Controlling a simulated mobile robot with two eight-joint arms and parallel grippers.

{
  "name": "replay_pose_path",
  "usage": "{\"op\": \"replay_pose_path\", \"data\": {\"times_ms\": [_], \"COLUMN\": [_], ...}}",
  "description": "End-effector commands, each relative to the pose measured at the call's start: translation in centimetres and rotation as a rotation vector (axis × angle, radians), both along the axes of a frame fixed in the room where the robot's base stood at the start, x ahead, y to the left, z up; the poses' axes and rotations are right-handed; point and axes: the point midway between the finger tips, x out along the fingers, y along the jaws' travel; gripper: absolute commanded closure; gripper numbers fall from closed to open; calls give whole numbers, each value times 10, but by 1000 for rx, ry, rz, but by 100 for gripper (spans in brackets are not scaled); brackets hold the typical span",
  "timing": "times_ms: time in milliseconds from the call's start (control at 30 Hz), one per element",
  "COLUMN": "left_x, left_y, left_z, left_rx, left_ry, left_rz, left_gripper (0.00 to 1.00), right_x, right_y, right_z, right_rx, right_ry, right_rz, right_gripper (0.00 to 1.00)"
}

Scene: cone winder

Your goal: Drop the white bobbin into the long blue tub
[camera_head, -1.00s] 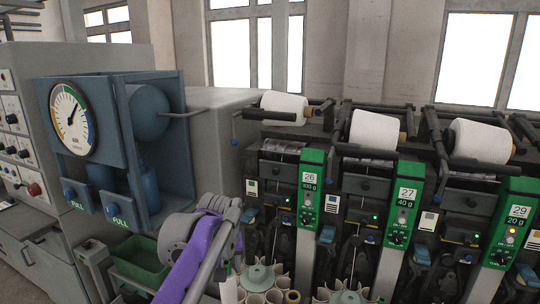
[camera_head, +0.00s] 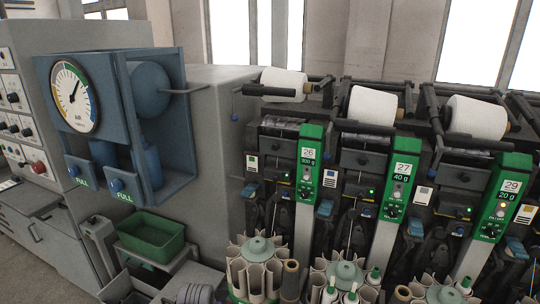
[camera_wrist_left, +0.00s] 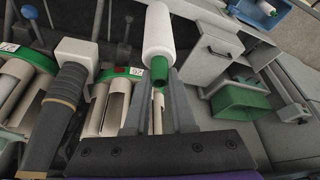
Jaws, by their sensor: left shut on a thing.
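My left gripper (camera_wrist_left: 158,88) is shut on the white bobbin (camera_wrist_left: 158,35) in the left wrist view. The bobbin has a green end between the fingers, and its white body points away from them. A blue container (camera_wrist_left: 262,10), perhaps the long blue tub, is cut off at the top right of the wrist view, apart from the bobbin. I cannot make out the tub surely in the head view. My right gripper is not in view.
A green bin (camera_head: 152,236) stands beside the grey cabinet; it also shows in the wrist view (camera_wrist_left: 245,104). Round magazines (camera_head: 257,268) with tubes and several white, green-tipped bobbins (camera_head: 373,276) stand before the winding units. A gauge unit (camera_head: 75,95) is at the left.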

Motion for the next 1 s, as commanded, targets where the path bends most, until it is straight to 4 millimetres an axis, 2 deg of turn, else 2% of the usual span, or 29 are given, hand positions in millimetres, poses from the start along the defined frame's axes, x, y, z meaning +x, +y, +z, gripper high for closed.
{"op": "replay_pose_path", "data": {"times_ms": [100,200,667,767,1000], "left_x": [-18,-28,-34,-35,-51], "left_y": [7,10,11,11,11], "left_z": [-23,-33,-42,-61,-137], "left_rx": [-1,0,1,1,1], "left_ry": [-3,-4,-4,-4,-4], "left_rz": [-14,-24,-30,-30,-30], "left_gripper": [100,100,100,100,100], "right_x": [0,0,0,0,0], "right_y": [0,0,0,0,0], "right_z": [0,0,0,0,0], "right_rx": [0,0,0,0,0], "right_ry": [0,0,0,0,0], "right_rz": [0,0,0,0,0], "right_gripper": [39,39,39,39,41]}}
